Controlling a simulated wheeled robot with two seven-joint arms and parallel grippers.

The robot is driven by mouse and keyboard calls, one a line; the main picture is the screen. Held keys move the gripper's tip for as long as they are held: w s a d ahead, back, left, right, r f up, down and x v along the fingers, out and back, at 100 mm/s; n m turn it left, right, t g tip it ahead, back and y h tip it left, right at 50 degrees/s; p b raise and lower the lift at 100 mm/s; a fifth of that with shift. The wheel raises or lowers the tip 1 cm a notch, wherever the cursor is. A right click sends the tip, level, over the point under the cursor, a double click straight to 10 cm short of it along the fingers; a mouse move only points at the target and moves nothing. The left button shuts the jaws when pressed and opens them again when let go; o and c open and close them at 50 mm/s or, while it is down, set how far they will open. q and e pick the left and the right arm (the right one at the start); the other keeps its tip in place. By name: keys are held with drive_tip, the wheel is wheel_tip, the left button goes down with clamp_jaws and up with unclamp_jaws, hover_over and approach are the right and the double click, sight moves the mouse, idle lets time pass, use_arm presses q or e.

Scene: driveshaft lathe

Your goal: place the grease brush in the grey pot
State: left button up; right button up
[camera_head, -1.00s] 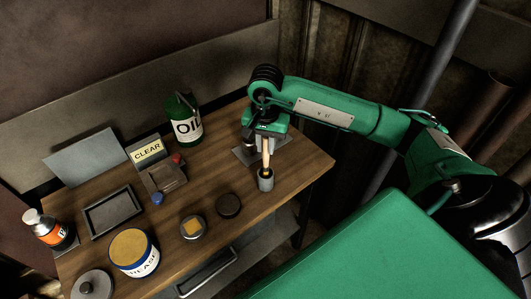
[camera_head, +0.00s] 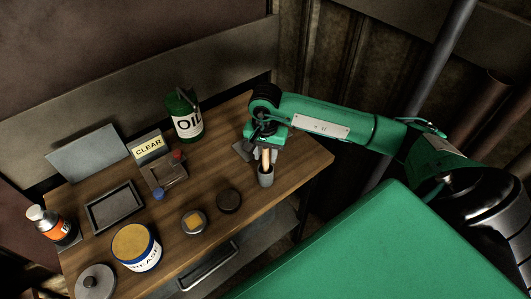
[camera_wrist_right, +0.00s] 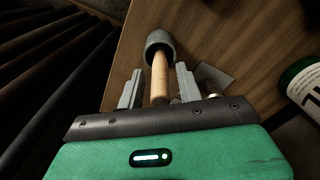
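The grease brush stands in the grey pot with its light wooden handle (camera_head: 266,157) sticking up; its bristle end is hidden inside. The grey pot (camera_head: 266,177) stands at the right end of the wooden bench. In the right wrist view, the brush handle (camera_wrist_right: 160,76) runs out of the pot's mouth (camera_wrist_right: 160,40). My right gripper (camera_wrist_right: 159,88) is open around the handle, with a visible gap between each finger and the wood. It hangs just above the pot in the head view (camera_head: 266,149). My left gripper is not in view.
A green oil can (camera_head: 185,115) stands behind, left of my right arm. A dark round puck (camera_head: 229,200), a small tin (camera_head: 193,221), a grease tub (camera_head: 136,246), a grey tray (camera_head: 115,207) and an orange-labelled bottle (camera_head: 52,224) fill the left and front. A grey plate (camera_head: 242,150) lies beside the gripper.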

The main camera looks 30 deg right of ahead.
drive_tip(key=shift+r, duration=0.1)
drive_tip(key=shift+r+p, duration=0.2)
drive_tip(key=shift+p, duration=0.15)
wheel_tip(320, 180, up, 10)
drive_tip(key=b, duration=0.4)
drive_tip(key=shift+r, duration=0.9)
